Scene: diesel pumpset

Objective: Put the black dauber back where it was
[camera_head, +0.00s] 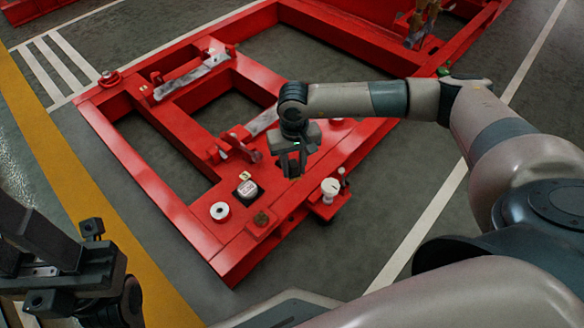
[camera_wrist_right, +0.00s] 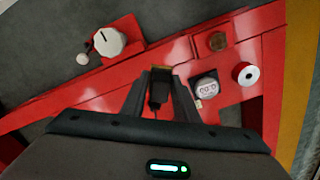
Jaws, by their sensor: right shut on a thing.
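My right gripper (camera_head: 290,165) hangs above the near part of the red frame (camera_head: 160,215), fingers pointing down. In the right wrist view its fingers (camera_wrist_right: 160,85) are close around a dark, slim thing (camera_wrist_right: 155,104), which appears to be the black dauber; the fingers hide most of it.
A small round-topped stick (camera_head: 342,173) stands beside the pot. Grey floor lies open to the right.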

